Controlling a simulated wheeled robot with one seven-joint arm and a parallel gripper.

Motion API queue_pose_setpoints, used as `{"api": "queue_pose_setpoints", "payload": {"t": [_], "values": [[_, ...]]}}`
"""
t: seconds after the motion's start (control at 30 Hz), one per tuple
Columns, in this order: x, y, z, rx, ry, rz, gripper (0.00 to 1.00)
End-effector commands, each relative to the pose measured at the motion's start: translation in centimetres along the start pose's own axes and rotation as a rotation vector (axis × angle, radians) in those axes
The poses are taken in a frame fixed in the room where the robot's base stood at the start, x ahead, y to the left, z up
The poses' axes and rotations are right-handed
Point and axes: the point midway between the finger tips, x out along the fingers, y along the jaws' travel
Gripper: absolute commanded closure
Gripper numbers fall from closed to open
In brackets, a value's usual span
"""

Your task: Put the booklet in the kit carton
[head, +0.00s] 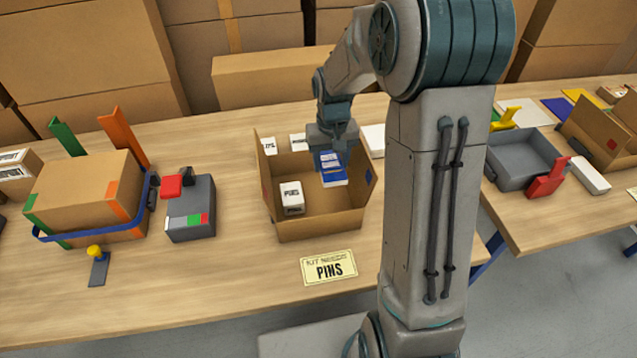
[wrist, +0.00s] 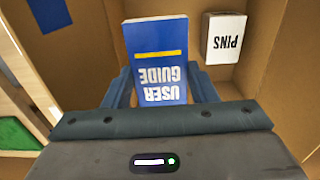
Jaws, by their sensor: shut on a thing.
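The kit carton (head: 320,226) is an open brown box on the table. The booklet is over the right part of its opening. I cannot tell how far above the carton floor it is. A white "PINS" box (head: 292,197) lies inside the carton, at the left.
A yellow "PINS" card (head: 329,268) lies in front of the carton. A grey device with a red top (head: 190,208) and a strapped brown box (head: 88,195) stand to the left. White boxes (head: 299,142) stand behind the carton. The carton's middle floor is clear.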

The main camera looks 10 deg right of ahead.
Motion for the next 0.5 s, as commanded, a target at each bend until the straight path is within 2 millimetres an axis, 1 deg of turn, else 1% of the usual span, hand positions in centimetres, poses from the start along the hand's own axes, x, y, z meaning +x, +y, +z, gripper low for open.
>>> {"api": "queue_pose_setpoints", "payload": {"t": [0.03, 0.13, 0.37, 0.5], "values": [[1.1, -0.1, 0.1, -0.002, -0.006, 0.0, 0.72], [2.9, -0.2, 0.1, -0.004, -0.006, -0.001, 0.72], [5.2, -0.3, 0.1, -0.006, -0.004, -0.001, 0.72], [7.2, -0.3, 0.1, -0.007, -0.004, 0.0, 0.72]]}}
